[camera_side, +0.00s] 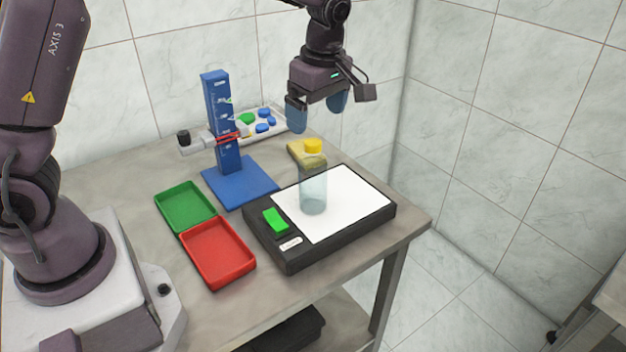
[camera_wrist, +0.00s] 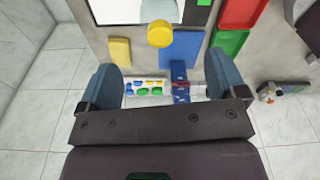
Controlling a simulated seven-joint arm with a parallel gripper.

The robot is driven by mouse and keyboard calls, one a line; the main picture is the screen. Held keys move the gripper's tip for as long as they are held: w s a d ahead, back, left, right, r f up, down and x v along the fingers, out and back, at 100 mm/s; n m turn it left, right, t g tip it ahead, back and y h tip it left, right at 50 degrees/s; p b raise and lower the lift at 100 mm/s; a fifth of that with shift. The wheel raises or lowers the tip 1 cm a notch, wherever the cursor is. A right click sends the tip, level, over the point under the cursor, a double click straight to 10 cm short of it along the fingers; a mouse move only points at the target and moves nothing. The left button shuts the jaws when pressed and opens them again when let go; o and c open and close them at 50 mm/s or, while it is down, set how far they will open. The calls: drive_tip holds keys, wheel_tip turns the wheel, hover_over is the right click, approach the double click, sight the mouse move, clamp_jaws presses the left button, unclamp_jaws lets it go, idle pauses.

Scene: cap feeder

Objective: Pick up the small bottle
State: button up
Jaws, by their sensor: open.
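The small bottle (camera_side: 313,188) is clear and bluish with a yellow cap (camera_side: 313,146). It stands upright on the white top of a black device (camera_side: 350,200). In the wrist view the yellow cap (camera_wrist: 160,34) shows at the top centre, with the clear bottle body (camera_wrist: 160,10) partly cut off by the frame edge. My gripper (camera_side: 317,114) is open and empty, with blue-grey fingers, above the cap level in the side view. In the wrist view the cap lies beyond the open fingers (camera_wrist: 164,78), and they do not touch it.
A blue tower (camera_side: 222,125) on a blue base stands left of the bottle. A white tray (camera_side: 281,124) with coloured caps is behind. A yellow block (camera_side: 300,156) lies close behind the bottle. Green (camera_side: 163,196) and red (camera_side: 218,252) trays sit at front left.

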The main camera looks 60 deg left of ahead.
sight(313, 142)
drive_tip(key=f, duration=0.6)
drive_tip(key=a+f, duration=0.1)
drive_tip(key=f, duration=0.2)
drive_tip(key=shift+s+f, duration=0.1)
drive_tip(key=shift+c, duration=0.4)
